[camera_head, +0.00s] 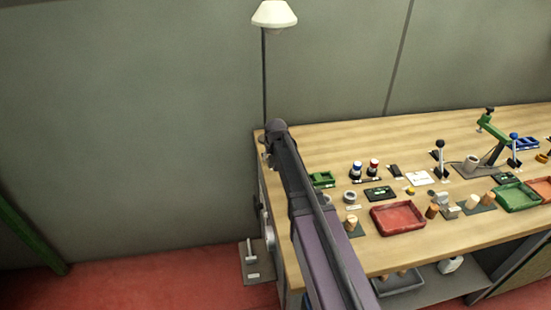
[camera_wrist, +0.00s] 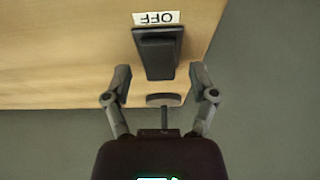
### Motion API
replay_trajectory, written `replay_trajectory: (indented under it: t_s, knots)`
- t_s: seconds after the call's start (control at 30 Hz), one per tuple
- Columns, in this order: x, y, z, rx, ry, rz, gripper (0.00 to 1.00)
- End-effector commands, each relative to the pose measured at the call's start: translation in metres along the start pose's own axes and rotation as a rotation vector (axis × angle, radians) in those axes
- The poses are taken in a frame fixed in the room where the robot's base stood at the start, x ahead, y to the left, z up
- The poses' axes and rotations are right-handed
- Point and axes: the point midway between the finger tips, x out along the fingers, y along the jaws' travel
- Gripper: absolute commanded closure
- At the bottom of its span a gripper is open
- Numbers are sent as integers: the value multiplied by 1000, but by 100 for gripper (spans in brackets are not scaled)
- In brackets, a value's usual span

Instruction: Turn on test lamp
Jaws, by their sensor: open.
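A lamp with a white shade (camera_head: 274,14) stands on a thin dark pole behind the table's far left corner; I cannot tell whether it is lit. In the wrist view a dark switch-like block (camera_wrist: 158,52) sits on the wooden surface, with a white label reading OFF (camera_wrist: 156,17), upside down, at its far end. My gripper (camera_wrist: 161,76) is open, its two fingers apart on either side of the block's near end, with no contact visible. A grey disc on a stem (camera_wrist: 164,100) shows between the fingers. In the head view my arm hides the block.
The wooden table (camera_head: 330,150) carries a red tray (camera_head: 398,217), a green tray (camera_head: 517,196), a green lever press (camera_head: 491,128), and several stoppers and small tools to the right. A grey wall stands behind. A grey plate with a white part (camera_head: 252,262) lies low at the left.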

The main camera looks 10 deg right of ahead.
Motion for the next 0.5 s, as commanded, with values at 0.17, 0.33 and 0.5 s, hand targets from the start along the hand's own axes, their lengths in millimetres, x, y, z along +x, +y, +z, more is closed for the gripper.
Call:
replay_trajectory:
  t_s: [0.17, 0.33, 0.5]
  knots:
    - [0, 0, 0, 0, 0, 0, 26]
    - [0, 0, 0, 0, 0, 0, 76]
    - [0, 0, 0, 0, 0, 0, 100]
